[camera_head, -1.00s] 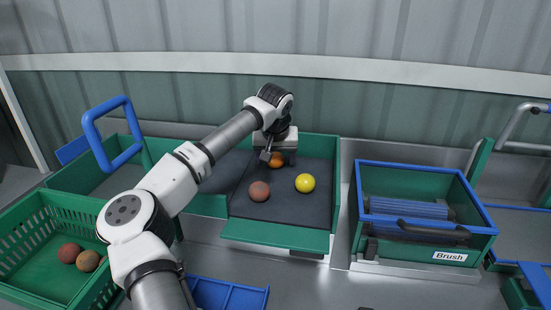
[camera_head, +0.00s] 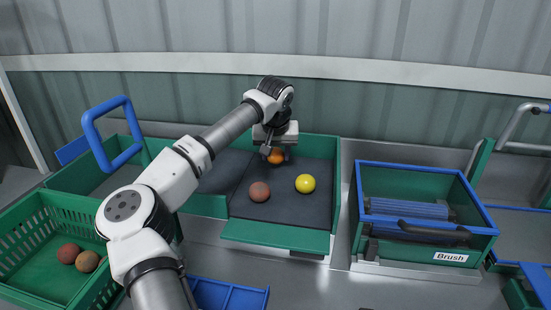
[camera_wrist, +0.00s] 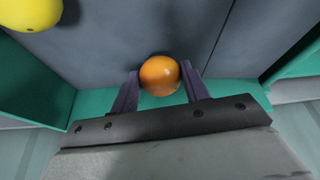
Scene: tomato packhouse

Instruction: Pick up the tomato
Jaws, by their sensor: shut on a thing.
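An orange tomato (camera_head: 276,158) is between the fingers of my gripper (camera_head: 274,153), at the back of a dark-floored green tray (camera_head: 276,240). In the wrist view the orange tomato (camera_wrist: 160,75) sits between the two purple-grey fingertips (camera_wrist: 161,88), which are shut on it. Whether it is clear of the tray floor is hard to tell. A brownish-red tomato (camera_head: 259,191) and a yellow tomato (camera_head: 305,184) lie in front of it on the tray floor. The yellow tomato (camera_wrist: 33,12) also shows at the top left of the wrist view.
A green box labelled "Brush" (camera_head: 425,250) with blue rollers stands to the right of the tray. A blue tray (camera_head: 232,295) is at the front.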

